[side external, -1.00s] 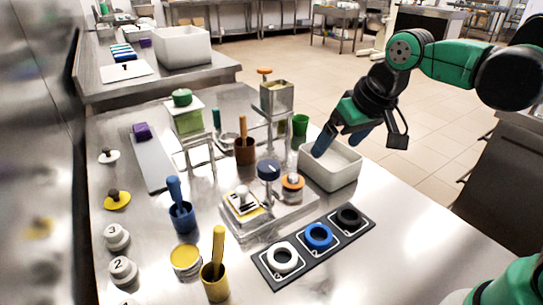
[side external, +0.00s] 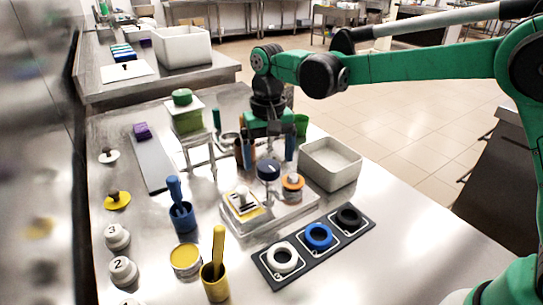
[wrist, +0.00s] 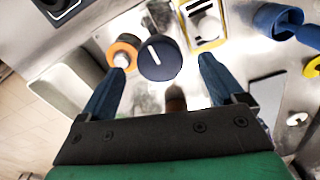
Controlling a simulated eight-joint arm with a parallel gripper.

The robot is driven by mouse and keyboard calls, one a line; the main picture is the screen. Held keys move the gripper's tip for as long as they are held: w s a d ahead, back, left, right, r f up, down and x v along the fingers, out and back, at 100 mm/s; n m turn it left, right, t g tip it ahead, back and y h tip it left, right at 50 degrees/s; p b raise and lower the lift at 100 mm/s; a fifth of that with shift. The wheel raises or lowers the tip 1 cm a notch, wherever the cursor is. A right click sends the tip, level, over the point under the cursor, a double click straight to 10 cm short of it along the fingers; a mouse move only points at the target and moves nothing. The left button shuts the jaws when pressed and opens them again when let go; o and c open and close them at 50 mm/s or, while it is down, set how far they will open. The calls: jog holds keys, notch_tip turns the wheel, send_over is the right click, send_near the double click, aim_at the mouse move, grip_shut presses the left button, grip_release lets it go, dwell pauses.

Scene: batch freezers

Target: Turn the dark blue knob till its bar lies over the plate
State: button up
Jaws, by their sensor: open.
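The dark blue knob (side external: 268,170) is round and stands on the metal fixture in the middle of the table. In the wrist view the knob (wrist: 160,58) shows a white line on its top, tilted slightly. A separate bar cannot be made out under it. A yellow-edged plate (side external: 236,210) with dark stripes and a white knob lies just left of it; in the wrist view the plate (wrist: 217,43) is at upper right. My gripper (side external: 268,161) is open and points down, its blue fingers either side of the knob. In the wrist view the fingers (wrist: 162,66) appear clear of it.
An orange-ringed white knob (side external: 293,182) stands close to the right of the dark blue one. A white bin (side external: 333,178) is behind right, and a black strip with white, blue and black rings (side external: 318,237) is in front. Brown and green handles stand close behind my gripper.

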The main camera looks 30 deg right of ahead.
jog(key=shift+f, duration=0.9)
jog(key=c, duration=1.3)
